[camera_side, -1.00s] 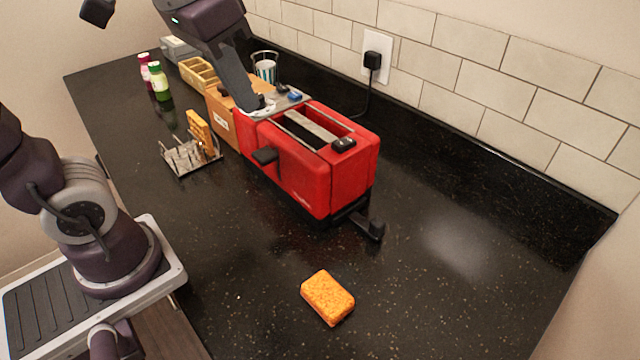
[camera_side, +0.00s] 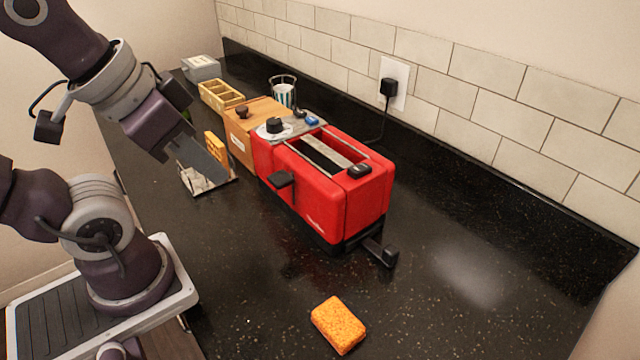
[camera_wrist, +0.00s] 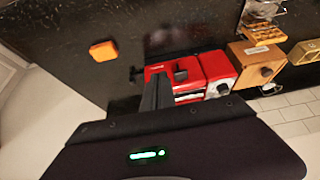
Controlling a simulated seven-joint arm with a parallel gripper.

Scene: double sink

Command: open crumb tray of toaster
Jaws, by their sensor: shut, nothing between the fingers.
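The red toaster (camera_side: 325,190) stands upright on the black counter, with two long slots on top and a black lever (camera_side: 281,180) on its front side. A black tray with a blocky handle (camera_side: 382,252), apparently the crumb tray, sticks out low at its near right end. The toaster also shows in the wrist view (camera_wrist: 215,66), with the dark handle (camera_wrist: 136,75) at its left end. My gripper (camera_side: 215,170) is shut and empty, left of the toaster and in front of the toast rack, apart from the toaster. Its dark fingers (camera_wrist: 157,92) overlap part of the toaster in the wrist view.
An orange sponge (camera_side: 339,325) lies in front of the toaster. A metal toast rack (camera_side: 195,183) is partly hidden behind my gripper. A wooden box (camera_side: 240,130) stands beyond the toaster, and a wall plug (camera_side: 388,88) behind it. The counter right of the toaster is clear.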

